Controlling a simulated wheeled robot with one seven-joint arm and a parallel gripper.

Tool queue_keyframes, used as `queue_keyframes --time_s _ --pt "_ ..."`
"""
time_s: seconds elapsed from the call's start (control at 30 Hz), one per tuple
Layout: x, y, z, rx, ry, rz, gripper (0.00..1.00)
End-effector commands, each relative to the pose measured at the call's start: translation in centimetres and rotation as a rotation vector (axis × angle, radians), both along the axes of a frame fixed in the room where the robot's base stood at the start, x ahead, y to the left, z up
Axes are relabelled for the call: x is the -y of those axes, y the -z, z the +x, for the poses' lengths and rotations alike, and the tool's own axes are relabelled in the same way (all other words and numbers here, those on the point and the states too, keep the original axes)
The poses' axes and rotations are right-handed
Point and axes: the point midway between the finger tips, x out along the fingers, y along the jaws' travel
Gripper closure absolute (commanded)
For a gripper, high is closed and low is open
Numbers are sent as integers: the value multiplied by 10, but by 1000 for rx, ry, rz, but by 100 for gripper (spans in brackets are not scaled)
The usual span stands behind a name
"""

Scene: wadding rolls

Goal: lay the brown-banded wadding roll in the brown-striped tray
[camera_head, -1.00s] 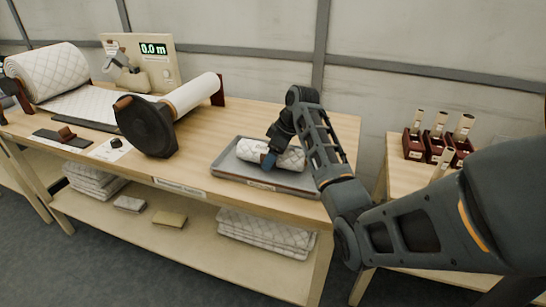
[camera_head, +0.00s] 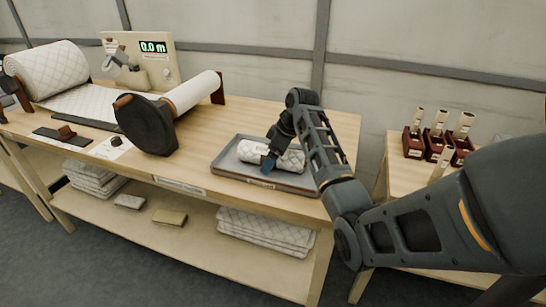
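A white quilted wadding roll (camera_head: 290,161) lies on its side in a grey tray (camera_head: 225,168) near the table's right end. A small brownish patch shows on the roll beside my gripper, but I cannot make out a full band. The tray has a small label on its front edge; I cannot tell whether that is a brown stripe. My gripper (camera_head: 267,165) reaches down at the middle of the roll, with a blue fingertip in front of it. The far finger is hidden, so I cannot tell whether it is open or holding the roll.
A large quilted roll (camera_head: 48,70), a white roll on a dark-ended holder (camera_head: 190,94) and a meter panel reading 0.0 m (camera_head: 153,48) stand on the table's left. Dark red boxes (camera_head: 435,149) stand on the right table. Folded wadding (camera_head: 265,230) lies on the shelf below.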

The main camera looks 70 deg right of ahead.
Motion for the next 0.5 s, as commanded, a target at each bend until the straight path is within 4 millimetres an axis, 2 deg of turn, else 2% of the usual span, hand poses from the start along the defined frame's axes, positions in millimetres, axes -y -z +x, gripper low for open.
queue_keyframes --time_s 0.17,0.5 --pt "1 -16 -5 2 0 -3 0" --pt "4 -81 -32 3 2 -3 0"
